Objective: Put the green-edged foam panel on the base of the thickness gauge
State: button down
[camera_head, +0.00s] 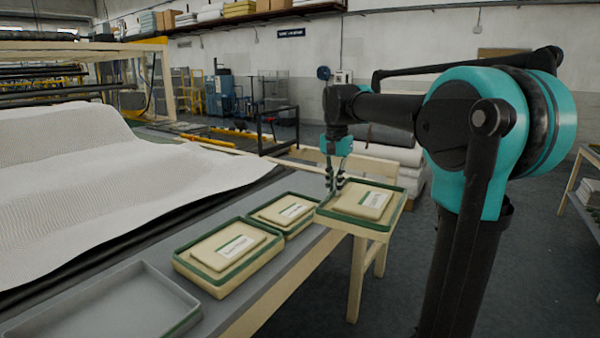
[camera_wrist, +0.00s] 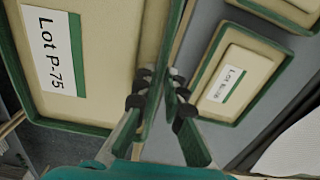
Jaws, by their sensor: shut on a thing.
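My gripper (camera_head: 335,180) is shut on the rim of a beige foam panel with green edges (camera_head: 340,212), at the panel's back left side. The panel looks level and sticks out past the table's right edge. A smaller beige block with a white label lies on it. In the wrist view the same panel (camera_wrist: 105,105) fills the left side, its label reading "Lot P-75", with my fingers (camera_wrist: 160,92) at its green edge. Whether it touches the table is unclear. I cannot make out the thickness gauge in either view.
Two similar green-edged trays with labelled blocks stand on the grey table, one in the middle (camera_head: 264,226) and one nearer (camera_head: 185,261). An empty grey tray (camera_head: 110,310) lies at front left. White wadding (camera_head: 90,190) covers the left. Open floor lies right of the table.

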jog(key=w+d+f+n, duration=0.1)
jog(key=d+f+n, duration=0.1)
jog(key=f, duration=1)
jog(key=w+d+f+n, duration=0.1)
jog(key=d+f, duration=0.3)
jog(key=f, duration=0.9)
jog(key=w+d+f+n, duration=0.1)
jog(key=d+f+n, duration=0.2)
jog(key=f, duration=1)
jog(key=shift+f, duration=0.15)
jog(key=shift+d, duration=0.1)
